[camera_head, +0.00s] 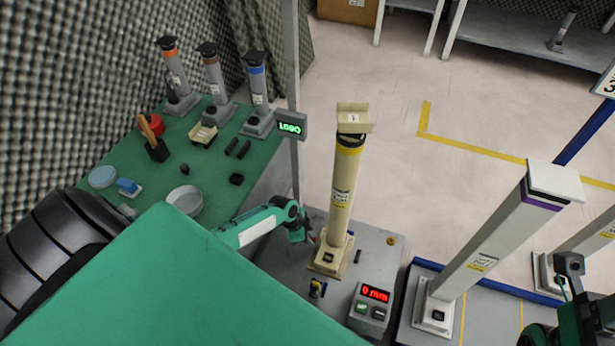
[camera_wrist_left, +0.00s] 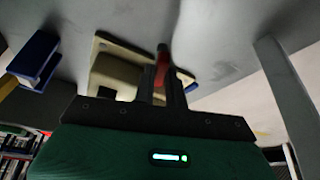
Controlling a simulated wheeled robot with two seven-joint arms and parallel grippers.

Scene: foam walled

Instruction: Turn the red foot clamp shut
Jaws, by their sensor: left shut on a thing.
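The cream column (camera_head: 343,190) stands upright on a cream foot (camera_head: 332,256) on the grey bench plate. My left gripper (camera_head: 304,237) reaches in from the left, low beside the column's foot. In the left wrist view the red clamp lever (camera_wrist_left: 161,64) shows between the dark fingers, which are shut on it. The cream foot (camera_wrist_left: 115,72) lies just behind it in that view. The lever is mostly hidden by the fingers, and its exact angle is hard to tell. My right gripper (camera_head: 570,268) is at the lower right, away from the column; its jaws are unclear.
A red-lit display box (camera_head: 371,303) reading 0 mm stands in front of the column. A white column (camera_head: 490,240) stands to the right. The green table (camera_head: 215,165) at left holds several columns and tools.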

